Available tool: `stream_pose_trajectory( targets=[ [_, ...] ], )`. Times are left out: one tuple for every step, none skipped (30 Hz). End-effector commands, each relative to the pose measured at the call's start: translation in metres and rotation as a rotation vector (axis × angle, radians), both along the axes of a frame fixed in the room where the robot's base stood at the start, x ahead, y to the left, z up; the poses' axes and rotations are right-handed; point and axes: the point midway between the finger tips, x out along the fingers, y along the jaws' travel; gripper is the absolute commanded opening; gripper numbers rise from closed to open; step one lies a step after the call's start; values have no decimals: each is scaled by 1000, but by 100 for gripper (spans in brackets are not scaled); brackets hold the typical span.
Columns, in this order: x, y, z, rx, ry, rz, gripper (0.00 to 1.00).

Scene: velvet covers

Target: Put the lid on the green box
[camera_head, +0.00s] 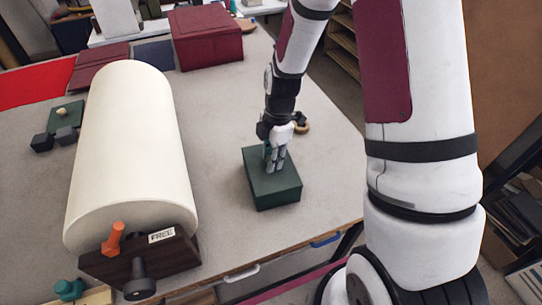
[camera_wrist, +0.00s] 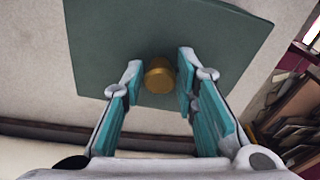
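The green box (camera_head: 285,190) stands on the grey table near its right front edge. Its flat green top, which looks like the lid (camera_wrist: 105,45), fills the upper part of the wrist view and carries a round brass knob (camera_wrist: 159,76). No seam between lid and box can be made out. My gripper (camera_head: 275,168) points down over the top of the box. In the wrist view its two teal-padded fingers (camera_wrist: 160,72) stand apart on either side of the knob, with a narrow gap showing. In the head view the fingers hide the knob.
A big cream roller (camera_head: 130,150) with a dark wooden end block lies left of the box. A dark red box (camera_head: 205,38) stands at the back. A small green piece (camera_head: 67,113) with dark blocks lies far left.

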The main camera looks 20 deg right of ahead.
Motion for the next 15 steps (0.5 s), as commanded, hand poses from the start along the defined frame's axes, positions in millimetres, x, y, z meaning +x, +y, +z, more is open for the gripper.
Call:
stream_pose_trajectory(
  targets=[
    [0,0,0,0,0,0,44],
    [0,0,0,0,0,0,44],
    [0,0,0,0,1,0,44],
    [0,0,0,0,1,0,44],
    [0,0,0,0,1,0,44],
    [0,0,0,0,1,0,44],
    [0,0,0,0,1,0,44],
    [0,0,0,0,1,0,44],
    [0,0,0,0,1,0,44],
    [0,0,0,0,1,0,44],
    [0,0,1,0,0,0,44],
    [0,0,3,0,0,0,44],
    [0,-1,5,0,0,0,44],
    [1,-1,8,0,-1,0,44],
    [1,-2,13,0,-3,1,44]
  ],
)
